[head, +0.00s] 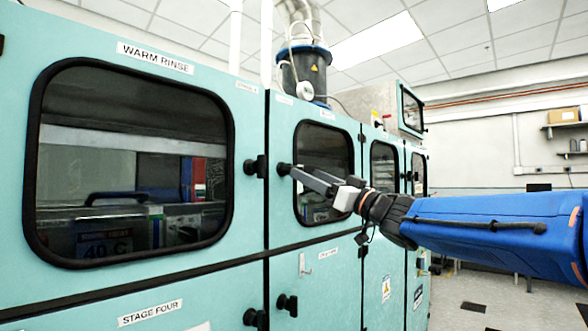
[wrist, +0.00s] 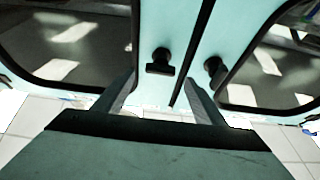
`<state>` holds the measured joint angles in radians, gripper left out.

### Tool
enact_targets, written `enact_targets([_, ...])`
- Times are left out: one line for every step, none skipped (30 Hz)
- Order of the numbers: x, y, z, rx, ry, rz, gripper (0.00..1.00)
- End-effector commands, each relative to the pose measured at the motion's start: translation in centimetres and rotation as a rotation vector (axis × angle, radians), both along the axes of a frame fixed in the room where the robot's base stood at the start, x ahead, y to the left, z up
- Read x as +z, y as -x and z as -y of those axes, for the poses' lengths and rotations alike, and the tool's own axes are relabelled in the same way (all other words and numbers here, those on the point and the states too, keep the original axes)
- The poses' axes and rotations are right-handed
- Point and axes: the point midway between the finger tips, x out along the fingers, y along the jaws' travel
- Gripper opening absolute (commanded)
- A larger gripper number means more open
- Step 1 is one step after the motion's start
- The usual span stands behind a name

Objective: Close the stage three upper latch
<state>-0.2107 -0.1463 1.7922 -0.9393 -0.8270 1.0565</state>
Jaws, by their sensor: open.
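A black latch handle (head: 284,169) sits at the left edge of the right-hand upper door, beside the seam. In the wrist view this handle (wrist: 160,66) has a crossbar lying about level and stands between my fingertips. My gripper (head: 299,174) is open, with its fingertips close to the handle; I cannot tell whether they touch it. A second black latch (head: 257,166) is across the seam on the warm rinse door (head: 190,78). It also shows in the wrist view (wrist: 213,68), right of my fingers. The small label above the right-hand door is unreadable.
Two lower latches (head: 287,304) (head: 254,318) flank the seam below, near the stage four label (head: 150,312). Dark windows (head: 323,150) fill much of the upper doors. My blue arm reaches in from the right. Open floor (head: 490,300) lies at the right.

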Motion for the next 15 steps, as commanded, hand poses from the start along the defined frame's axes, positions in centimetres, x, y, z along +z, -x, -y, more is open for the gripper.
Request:
enact_targets([0.3, -0.5, -0.8, 0.002, 0.000, 0.000, 0.64])
enact_targets([0.5, -0.8, -1.2, 0.003, -0.001, -0.001, 0.64])
enact_targets([0.8, -1.3, -1.7, 0.003, -0.001, -0.001, 0.64])
enact_targets([1.0, -1.5, -2.0, 0.003, -0.001, -0.001, 0.64])
enact_targets([1.2, -1.8, -2.4, 0.003, -0.001, 0.000, 0.64])
enact_targets([1.4, -2.2, -2.8, 0.002, -0.001, -0.001, 0.64])
enact_targets([1.5, -2.4, -3.2, 0.002, -0.001, -0.001, 0.64])
enact_targets([1.7, -2.6, -3.4, 0.002, -0.001, -0.001, 0.64])
enact_targets([2.0, -2.9, -3.8, 0.002, -0.002, -0.001, 0.64])
enact_targets([2.1, -3.1, -4.0, 0.001, -0.001, 0.000, 0.64])
enact_targets([2.2, -3.3, -4.2, 0.000, -0.001, -0.001, 0.64])
enact_targets([2.3, -3.5, -4.4, 0.000, -0.001, -0.001, 0.64])
enact_targets([2.4, -3.6, -4.6, 0.000, -0.001, -0.001, 0.64])
enact_targets([2.4, -3.7, -4.7, 0.000, -0.001, -0.001, 0.64])
enact_targets([2.5, -3.8, -4.9, 0.000, -0.001, -0.001, 0.64])
